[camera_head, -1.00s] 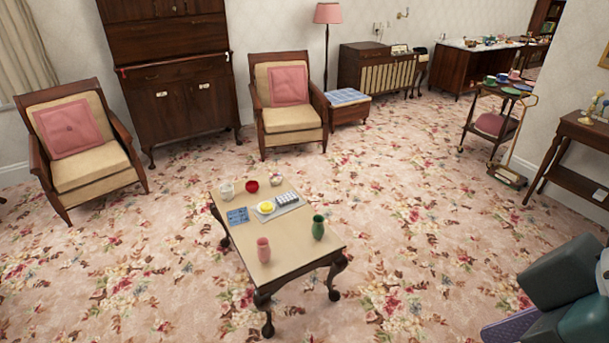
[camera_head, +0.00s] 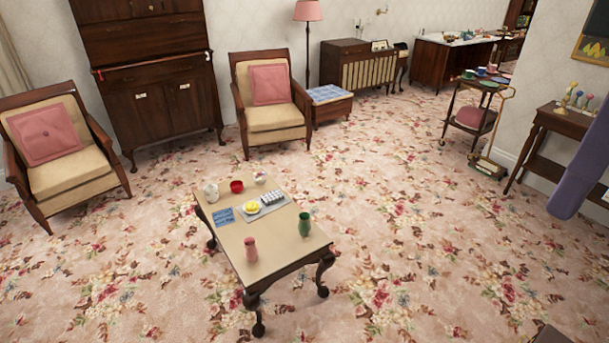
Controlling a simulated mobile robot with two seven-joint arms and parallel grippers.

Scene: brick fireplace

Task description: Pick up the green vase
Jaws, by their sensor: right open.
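The green vase (camera_head: 304,225) stands upright near the right edge of a small wooden table (camera_head: 276,254). A pink vase (camera_head: 250,249) stands to its left and a little nearer. My left gripper is out of view.
Two armchairs (camera_head: 268,117) stand behind. A trolley and a side table (camera_head: 562,122) are at right. Flowered carpet around the table is free.

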